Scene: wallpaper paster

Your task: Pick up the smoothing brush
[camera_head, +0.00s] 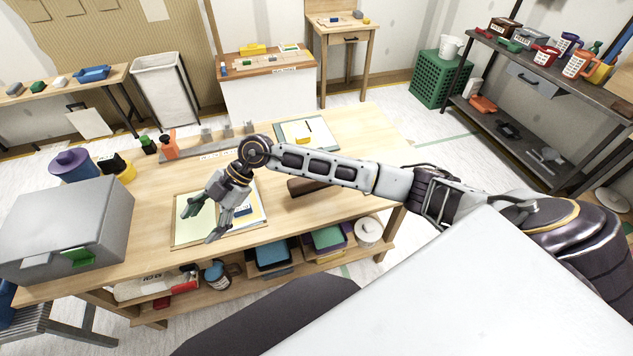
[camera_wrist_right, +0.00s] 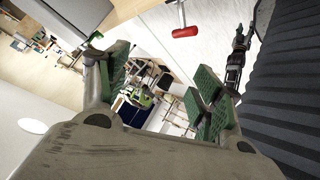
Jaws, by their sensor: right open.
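A dark brown bar-shaped thing (camera_head: 308,186) lies on the wooden worktable (camera_head: 345,140), partly hidden under my right forearm. It may be the smoothing brush, but I cannot tell for sure. My right gripper (camera_head: 204,222) is open and empty, its green-padded fingers spread above a cream sheet on a board (camera_head: 190,238). It is to the left of the brown thing and apart from it. In the right wrist view the open fingers (camera_wrist_right: 160,92) show nothing between them nearby. My left gripper does not show in the head view.
A grey box (camera_head: 65,228) stands at the table's left end, with a purple-lidded pot (camera_head: 73,166) behind it. An orange bottle (camera_head: 169,146) and a strip with small grey blocks line the back edge. The table's right part is clear.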

